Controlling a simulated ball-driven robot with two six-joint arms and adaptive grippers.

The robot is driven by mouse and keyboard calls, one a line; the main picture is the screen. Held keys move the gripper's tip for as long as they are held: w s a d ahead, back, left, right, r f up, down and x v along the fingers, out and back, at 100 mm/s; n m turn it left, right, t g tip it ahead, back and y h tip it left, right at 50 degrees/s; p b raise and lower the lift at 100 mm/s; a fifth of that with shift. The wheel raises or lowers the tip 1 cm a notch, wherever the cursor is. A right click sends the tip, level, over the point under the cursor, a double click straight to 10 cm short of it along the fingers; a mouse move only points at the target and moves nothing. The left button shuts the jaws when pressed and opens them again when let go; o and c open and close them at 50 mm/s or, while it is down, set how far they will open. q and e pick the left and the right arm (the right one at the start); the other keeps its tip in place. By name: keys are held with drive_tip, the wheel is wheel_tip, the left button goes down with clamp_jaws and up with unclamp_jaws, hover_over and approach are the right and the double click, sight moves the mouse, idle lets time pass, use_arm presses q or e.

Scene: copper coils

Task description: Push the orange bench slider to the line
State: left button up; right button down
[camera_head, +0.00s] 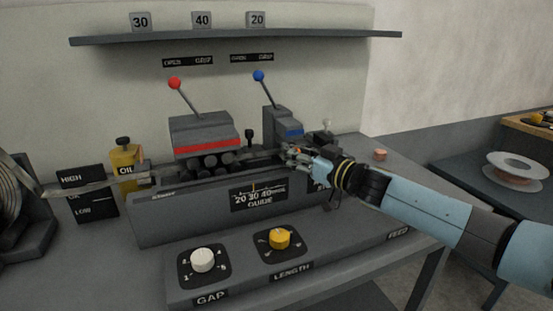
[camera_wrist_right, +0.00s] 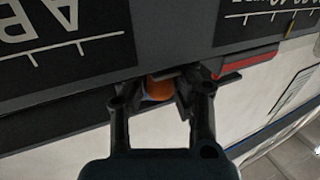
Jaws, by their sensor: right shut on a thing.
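An orange part (camera_wrist_right: 157,88), which looks like the slider, sits between the fingertips of my right gripper (camera_wrist_right: 163,94) in the right wrist view. The fingers are closed on it and cover much of it. It lies beside a dark panel with a label and white tick marks (camera_wrist_right: 60,52). In the head view my right gripper (camera_head: 293,153) is at the right end of the machine on the bench, and I cannot make out the slider there. Which tick is the line I cannot tell. My left gripper is not in view.
The machine has a red-knobbed lever (camera_head: 174,83), a blue-knobbed lever (camera_head: 259,76) and a guide scale (camera_head: 258,199). A white dial (camera_head: 203,260) and a yellow dial (camera_head: 280,239) are in front. A yellow oil can (camera_head: 124,167) stands left. A copper-coloured piece (camera_head: 380,155) lies right.

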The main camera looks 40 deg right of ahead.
drive_tip(key=shift+s+d+f, duration=0.15)
drive_tip(key=shift+d, duration=0.2)
drive_tip(key=shift+s+d+f, duration=0.1)
drive_tip(key=shift+d, duration=0.25)
drive_tip(key=c, duration=1.7)
unclamp_jaws()
drive_tip(key=shift+c, duration=0.2)
drive_tip(key=o, duration=0.7)
drive_tip(key=shift+s+r, duration=0.2)
drive_tip(key=shift+s, duration=0.1)
drive_tip(key=shift+w, duration=0.2)
drive_tip(key=shift+a, duration=0.1)
